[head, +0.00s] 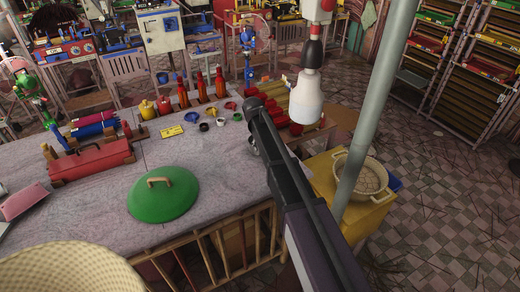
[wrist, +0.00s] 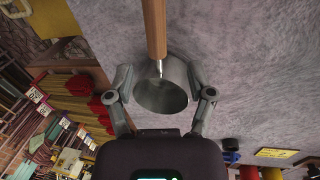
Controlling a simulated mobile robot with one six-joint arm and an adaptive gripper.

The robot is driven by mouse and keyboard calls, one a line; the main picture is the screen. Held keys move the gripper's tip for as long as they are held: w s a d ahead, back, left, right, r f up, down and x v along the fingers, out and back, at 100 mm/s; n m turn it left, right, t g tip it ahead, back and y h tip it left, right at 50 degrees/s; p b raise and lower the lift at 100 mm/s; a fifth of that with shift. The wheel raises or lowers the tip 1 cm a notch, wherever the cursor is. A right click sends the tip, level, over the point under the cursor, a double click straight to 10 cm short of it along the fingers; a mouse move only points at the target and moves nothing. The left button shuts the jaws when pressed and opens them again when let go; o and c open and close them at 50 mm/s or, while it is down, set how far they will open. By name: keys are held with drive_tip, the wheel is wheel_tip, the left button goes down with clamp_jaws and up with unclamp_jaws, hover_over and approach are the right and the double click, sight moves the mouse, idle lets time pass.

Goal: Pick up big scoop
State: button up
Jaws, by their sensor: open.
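The big scoop (wrist: 174,72) is a grey metal cup with a wooden handle (wrist: 155,28), seen in the wrist view. Its round mouth faces my camera, and the handle runs up and away from my gripper to the top edge. My gripper (wrist: 160,84) is open, with one finger on each side of the cup. I cannot tell whether the fingers touch the metal. In the head view my gripper (head: 256,128) is at the right end of the grey table (head: 100,205), and my arm hides most of the scoop there.
A green lid (head: 165,200) lies on the table to the left. Small coloured bowls (head: 220,123) and red bottles (head: 201,87) stand behind it. A yellow stand (head: 360,215) with a pale basin (head: 362,175) is at the right. The table's middle is mostly clear.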

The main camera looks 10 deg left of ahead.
drive_tip(key=shift+f, duration=0.1)
drive_tip(key=shift+w+d+f+b, duration=0.1)
drive_tip(key=shift+d+f+b, duration=0.15)
drive_tip(key=shift+f+b, duration=0.6)
drive_tip(key=shift+d+f+b, duration=0.2)
drive_tip(key=shift+f+b, duration=0.6)
drive_tip(key=shift+b, duration=0.05)
drive_tip(key=shift+w+d+f+b, duration=0.1)
drive_tip(key=shift+d+f+b, duration=0.15)
drive_tip(key=shift+f+b, duration=0.6)
drive_tip(key=shift+r, duration=0.1)
clamp_jaws()
